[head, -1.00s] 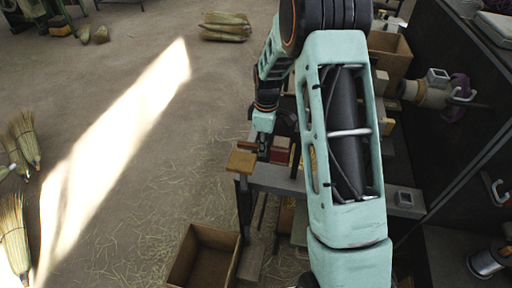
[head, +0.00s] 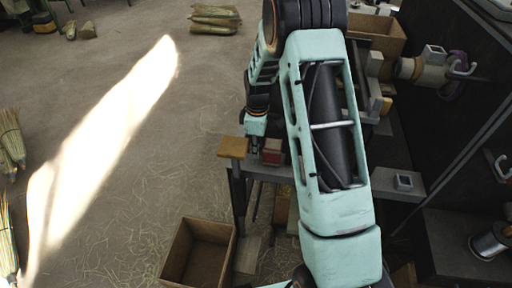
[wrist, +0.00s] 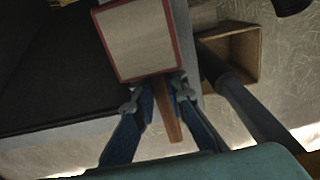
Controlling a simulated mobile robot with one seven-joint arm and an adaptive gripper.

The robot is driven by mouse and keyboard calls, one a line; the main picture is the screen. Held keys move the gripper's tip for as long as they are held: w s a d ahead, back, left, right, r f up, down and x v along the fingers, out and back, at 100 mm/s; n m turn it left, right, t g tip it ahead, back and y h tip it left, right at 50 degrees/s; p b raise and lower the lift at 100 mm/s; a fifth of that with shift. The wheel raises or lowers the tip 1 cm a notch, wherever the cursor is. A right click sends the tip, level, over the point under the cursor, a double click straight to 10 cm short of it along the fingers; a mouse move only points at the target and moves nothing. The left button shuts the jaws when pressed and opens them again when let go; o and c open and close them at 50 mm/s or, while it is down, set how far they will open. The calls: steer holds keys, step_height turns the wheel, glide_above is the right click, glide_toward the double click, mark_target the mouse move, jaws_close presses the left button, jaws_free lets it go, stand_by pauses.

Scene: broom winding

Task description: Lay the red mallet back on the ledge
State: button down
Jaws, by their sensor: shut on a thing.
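The red mallet's head (head: 272,152) shows in the head view by the near end of the grey ledge (head: 270,173). In the wrist view the mallet head (wrist: 140,40) is a block with red edges and a pale face toward me. Its wooden handle (wrist: 167,110) runs down between the two fingers of my gripper (wrist: 156,92), which is shut on it. My gripper (head: 253,150) is small and partly hidden in the head view. I cannot tell whether the mallet head touches the ledge.
An open cardboard box (head: 200,252) stands on the floor below. My arm hides the ledge's middle. The floor at left is mostly clear.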

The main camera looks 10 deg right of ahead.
steer(key=shift+f, duration=0.15)
steer(key=c, duration=1.9)
jaws_free()
